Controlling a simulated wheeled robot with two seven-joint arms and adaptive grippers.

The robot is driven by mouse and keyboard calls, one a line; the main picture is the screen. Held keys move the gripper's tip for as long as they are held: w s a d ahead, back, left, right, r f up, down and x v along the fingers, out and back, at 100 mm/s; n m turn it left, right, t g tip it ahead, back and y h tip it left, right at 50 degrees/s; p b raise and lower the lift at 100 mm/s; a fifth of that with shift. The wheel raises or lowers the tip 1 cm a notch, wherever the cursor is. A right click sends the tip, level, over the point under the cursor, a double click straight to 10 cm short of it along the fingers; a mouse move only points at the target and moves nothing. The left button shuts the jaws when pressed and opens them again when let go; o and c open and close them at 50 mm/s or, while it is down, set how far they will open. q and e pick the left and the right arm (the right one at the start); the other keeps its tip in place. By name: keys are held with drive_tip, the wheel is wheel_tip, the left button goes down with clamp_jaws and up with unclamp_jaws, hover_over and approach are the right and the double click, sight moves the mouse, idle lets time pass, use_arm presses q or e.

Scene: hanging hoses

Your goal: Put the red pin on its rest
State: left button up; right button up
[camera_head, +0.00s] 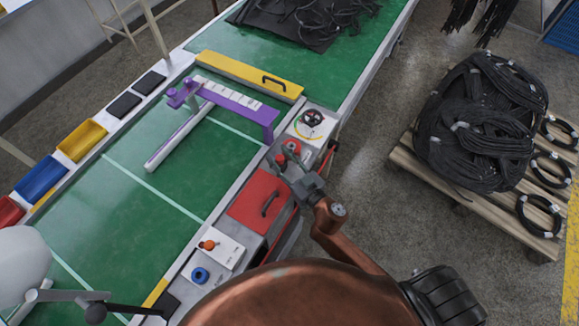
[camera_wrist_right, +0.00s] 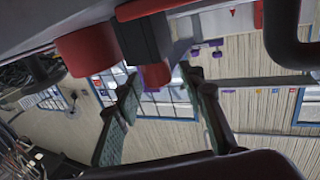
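The red pin (camera_head: 292,147) shows as a small red round top at the front edge of the bench, beside the dial plate. My right gripper (camera_head: 285,161) is right at it, with its fingers spread. In the right wrist view the two green-padded fingers (camera_wrist_right: 165,112) stand apart with nothing between them. A red cylindrical part (camera_wrist_right: 88,50) and a red and dark block lie beyond the fingertips in that view; I cannot tell exactly which part is the pin. The pin's lower part and its rest are not clear to me. My left gripper is not in view.
A dial plate (camera_head: 312,122) sits just beyond the gripper. A red lid with handle (camera_head: 259,198) and a white box with an orange knob (camera_head: 217,250) lie nearer. A purple clamp frame (camera_head: 240,104) stands on the green bench. Coiled hoses (camera_head: 478,125) fill a pallet at right.

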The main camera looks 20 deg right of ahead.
drive_tip(key=v, duration=1.2)
drive_tip(key=shift+p, duration=0.3)
